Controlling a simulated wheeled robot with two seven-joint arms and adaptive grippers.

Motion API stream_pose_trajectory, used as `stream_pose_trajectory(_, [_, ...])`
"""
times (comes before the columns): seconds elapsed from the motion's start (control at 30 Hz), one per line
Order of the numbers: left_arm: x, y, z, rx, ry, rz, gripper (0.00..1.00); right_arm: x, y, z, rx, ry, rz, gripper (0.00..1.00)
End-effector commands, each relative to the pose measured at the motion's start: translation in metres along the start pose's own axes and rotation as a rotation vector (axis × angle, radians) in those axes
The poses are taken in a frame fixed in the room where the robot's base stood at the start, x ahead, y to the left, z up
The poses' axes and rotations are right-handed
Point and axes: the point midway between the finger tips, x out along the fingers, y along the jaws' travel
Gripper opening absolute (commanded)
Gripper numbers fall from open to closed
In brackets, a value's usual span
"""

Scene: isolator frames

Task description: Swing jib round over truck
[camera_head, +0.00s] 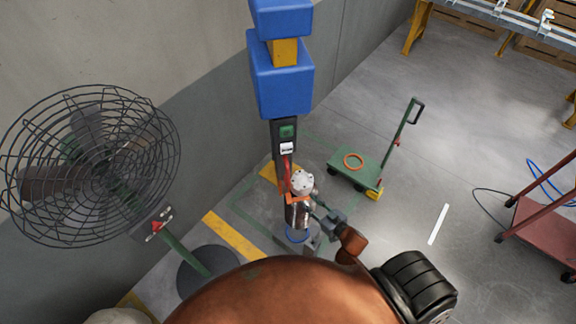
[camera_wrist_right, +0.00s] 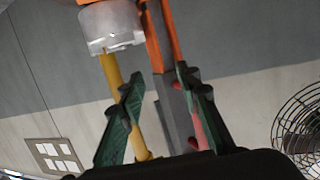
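The blue jib (camera_head: 280,85) stands beside the wall, a stack of blue blocks with a yellow piece between them. Below it is a dark box with a green face (camera_head: 287,132). A silver cylinder (camera_head: 300,208) with a white top and orange band is beneath. The green truck (camera_head: 345,172), a low platform cart with upright handle, stands to the right, clear of the jib. My right gripper (camera_head: 328,222) is beside the silver cylinder. My left gripper is out of view.
A caged fan (camera_head: 95,165) on a green stand is at the left. A red cart (camera_head: 545,230) and blue hose are at the right, a yellow-legged bench (camera_head: 500,20) at the back. The floor beyond the truck is clear.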

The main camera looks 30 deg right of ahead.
Motion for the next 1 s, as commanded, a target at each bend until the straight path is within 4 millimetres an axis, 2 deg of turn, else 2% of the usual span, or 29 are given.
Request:
stream_pose_trajectory(0.03, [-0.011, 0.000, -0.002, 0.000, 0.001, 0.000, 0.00, -0.001, -0.006, -0.046, -0.008, 0.065, -0.032, 0.31])
stream_pose_trajectory(0.1, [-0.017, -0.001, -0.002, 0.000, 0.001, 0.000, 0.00, -0.003, -0.014, -0.091, -0.013, 0.136, -0.073, 0.31])
stream_pose_trajectory(0.2, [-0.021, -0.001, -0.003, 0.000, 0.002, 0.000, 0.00, -0.007, -0.024, -0.131, -0.021, 0.201, -0.116, 0.31])
stream_pose_trajectory(0.23, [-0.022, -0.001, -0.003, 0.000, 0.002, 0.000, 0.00, -0.008, -0.026, -0.138, -0.021, 0.212, -0.125, 0.31])
stream_pose_trajectory(0.37, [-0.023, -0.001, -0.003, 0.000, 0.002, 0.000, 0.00, -0.005, -0.031, -0.153, -0.024, 0.236, -0.142, 0.31])
stream_pose_trajectory(0.8, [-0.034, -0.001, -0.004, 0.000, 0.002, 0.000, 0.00, 0.055, -0.039, -0.166, -0.022, 0.234, -0.141, 0.31])
stream_pose_trajectory(1.0, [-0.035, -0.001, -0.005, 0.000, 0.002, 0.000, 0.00, 0.066, -0.041, -0.167, -0.023, 0.232, -0.140, 0.31])
